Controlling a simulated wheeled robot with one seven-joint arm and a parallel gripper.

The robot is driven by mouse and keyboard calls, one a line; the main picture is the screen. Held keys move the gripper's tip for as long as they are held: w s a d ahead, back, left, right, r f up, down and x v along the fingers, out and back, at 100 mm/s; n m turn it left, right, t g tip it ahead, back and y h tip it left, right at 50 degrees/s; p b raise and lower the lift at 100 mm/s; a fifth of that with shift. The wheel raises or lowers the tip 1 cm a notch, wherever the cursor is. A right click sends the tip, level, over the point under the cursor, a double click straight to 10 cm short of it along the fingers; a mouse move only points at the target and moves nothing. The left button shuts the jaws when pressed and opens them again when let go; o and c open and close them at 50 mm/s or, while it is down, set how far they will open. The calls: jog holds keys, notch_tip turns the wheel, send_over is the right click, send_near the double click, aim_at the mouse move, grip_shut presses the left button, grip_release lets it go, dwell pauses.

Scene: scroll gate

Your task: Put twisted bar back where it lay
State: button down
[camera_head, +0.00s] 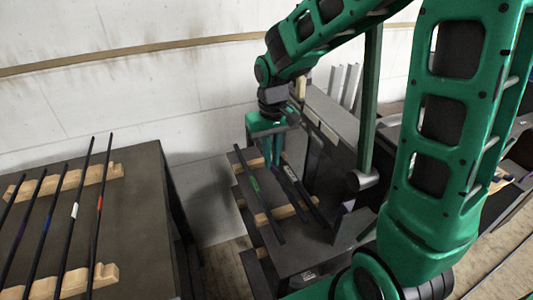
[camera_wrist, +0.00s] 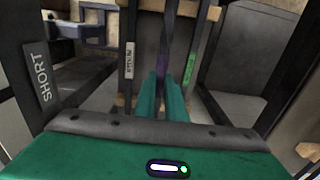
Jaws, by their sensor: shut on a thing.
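My gripper (camera_head: 274,163) is low over the small dark table in the middle of the head view. In the wrist view its two green fingers (camera_wrist: 162,98) are shut on a dark bar with a purple part (camera_wrist: 163,50), taken as the twisted bar; its twist is hard to make out. The held bar is between a bar with a green label (camera_head: 254,183) and a bar with a white label (camera_head: 291,173). The wrist view shows the green label (camera_wrist: 189,68) to the right and the white label (camera_wrist: 129,62) to the left. I cannot tell whether the held bar touches the wooden supports.
Wooden supports (camera_head: 277,216) cross the small table. A larger dark table (camera_head: 140,210) at left bears several dark bars on notched wooden racks (camera_head: 70,284). A dark grey structure with an upright green post (camera_head: 370,100) stands close at right. A "SHORT" label (camera_wrist: 42,76) shows in the wrist view.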

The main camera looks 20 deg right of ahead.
aim_at(272, 169)
jog(key=shift+d+f, duration=0.1)
jog(key=shift+f, duration=2.2)
jog(key=shift+s, duration=0.15)
jog(key=shift+f, duration=0.25)
jog(key=c, duration=1.7)
grip_release()
notch_tip(272, 169, up, 11)
jog(key=shift+f, duration=0.15)
